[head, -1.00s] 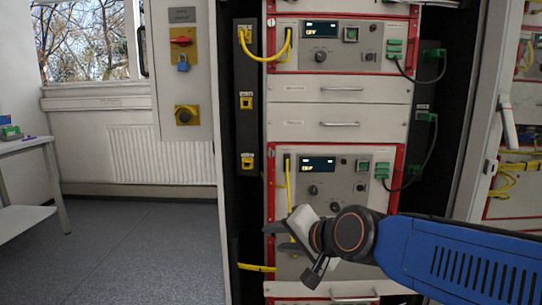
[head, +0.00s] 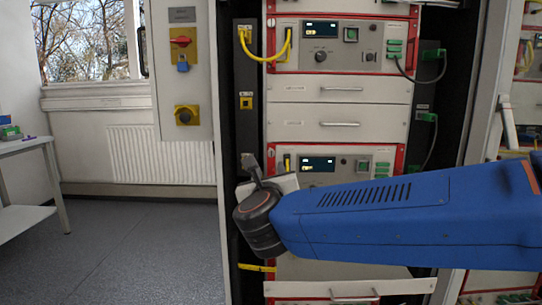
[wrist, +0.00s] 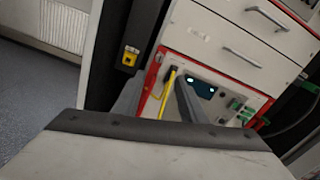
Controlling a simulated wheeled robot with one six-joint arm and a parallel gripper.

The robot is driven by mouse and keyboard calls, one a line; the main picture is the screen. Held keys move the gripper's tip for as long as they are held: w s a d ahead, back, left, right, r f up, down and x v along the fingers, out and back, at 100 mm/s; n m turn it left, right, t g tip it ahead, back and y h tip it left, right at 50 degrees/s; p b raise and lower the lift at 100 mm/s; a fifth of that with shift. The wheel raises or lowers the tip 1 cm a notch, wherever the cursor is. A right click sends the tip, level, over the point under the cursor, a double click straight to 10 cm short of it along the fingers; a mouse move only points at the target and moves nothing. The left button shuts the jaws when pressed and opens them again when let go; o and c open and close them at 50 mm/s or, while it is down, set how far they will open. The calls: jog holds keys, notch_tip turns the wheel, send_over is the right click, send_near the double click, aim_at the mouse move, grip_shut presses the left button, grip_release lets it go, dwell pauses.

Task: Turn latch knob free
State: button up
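A black round knob (head: 184,116) on a yellow plate is on the grey side panel, left of the rack in the head view. Above it a red switch (head: 181,41) on a yellow plate carries a blue padlock (head: 183,66). I cannot tell which part is the latch knob. My gripper (head: 259,162) is at the rack's left edge, in front of the lower unit, well below and right of the black knob. Its two grey fingers (wrist: 155,92) stand apart in the wrist view, with nothing held between them. A yellow cable (wrist: 167,92) shows beyond the gap.
The lower rack unit (head: 365,160) has a lit display and is partly hidden by my arm. Green plugs (head: 394,50) and a yellow cable (head: 265,55) stick out from the upper unit. A white table (head: 28,145) stands left; the floor (head: 140,245) between is clear.

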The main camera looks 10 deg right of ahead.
aim_at(271, 153)
jog(key=x, duration=1.7)
jog(key=shift+w+d, duration=0.1)
jog(key=shift+d, duration=0.05)
grip_shut()
